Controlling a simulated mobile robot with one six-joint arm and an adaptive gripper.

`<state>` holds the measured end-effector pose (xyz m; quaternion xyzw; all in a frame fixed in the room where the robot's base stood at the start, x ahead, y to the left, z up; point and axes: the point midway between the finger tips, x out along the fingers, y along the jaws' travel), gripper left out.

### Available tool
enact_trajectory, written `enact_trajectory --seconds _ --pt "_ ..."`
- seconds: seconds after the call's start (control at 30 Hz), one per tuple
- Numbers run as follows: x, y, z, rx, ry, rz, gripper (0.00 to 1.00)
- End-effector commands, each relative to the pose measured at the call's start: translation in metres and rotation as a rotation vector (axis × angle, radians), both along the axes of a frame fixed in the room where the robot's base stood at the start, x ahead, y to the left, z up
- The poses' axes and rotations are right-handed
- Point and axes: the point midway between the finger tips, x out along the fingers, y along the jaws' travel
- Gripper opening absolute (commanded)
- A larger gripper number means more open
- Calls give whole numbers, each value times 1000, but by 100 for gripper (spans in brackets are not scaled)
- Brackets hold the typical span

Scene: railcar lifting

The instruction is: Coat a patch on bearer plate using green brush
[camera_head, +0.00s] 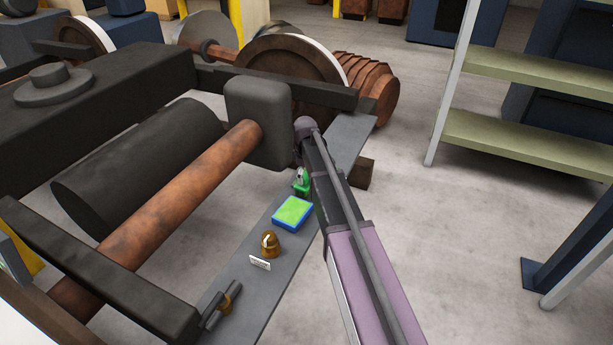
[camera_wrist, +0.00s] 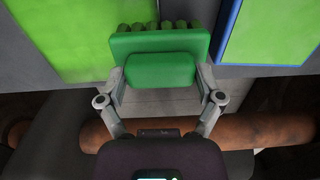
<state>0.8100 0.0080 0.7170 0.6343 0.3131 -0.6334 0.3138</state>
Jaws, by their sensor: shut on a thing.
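The bearer plate (camera_head: 245,285) is a long grey plank running from the lower middle towards the wheels. My gripper (camera_head: 302,172) is over its right part, mostly hidden by my arm in the head view. In the wrist view, my gripper (camera_wrist: 160,95) is shut on the green brush (camera_wrist: 160,62), a finger at each side of its block. The bristle tufts show at the top. A flat bright green patch (camera_wrist: 65,35) lies left of the brush on a grey surface. A blue-rimmed tray with a green face (camera_wrist: 270,30) is to the right; it also shows in the head view (camera_head: 292,212). Bristle contact cannot be told.
A brass domed piece (camera_head: 269,243), a small white label (camera_head: 260,264) and a clamp-like fitting (camera_head: 222,305) are on the plate. The dark bogie frame (camera_head: 120,75) and rusty axle (camera_head: 160,195) stand to the left. The floor at right is clear up to a green-shelved rack (camera_head: 520,140).

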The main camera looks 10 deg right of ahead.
Motion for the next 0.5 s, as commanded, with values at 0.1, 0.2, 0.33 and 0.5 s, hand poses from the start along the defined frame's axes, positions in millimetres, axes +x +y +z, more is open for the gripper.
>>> enact_trajectory --seconds 0.1,0.2,0.33,0.5 --pt "0 0 0 0 0 0 47" --pt "1 -1 0 0 0 0 47" --pt "5 -4 0 0 0 0 47" --pt "14 -10 -1 0 0 0 47"
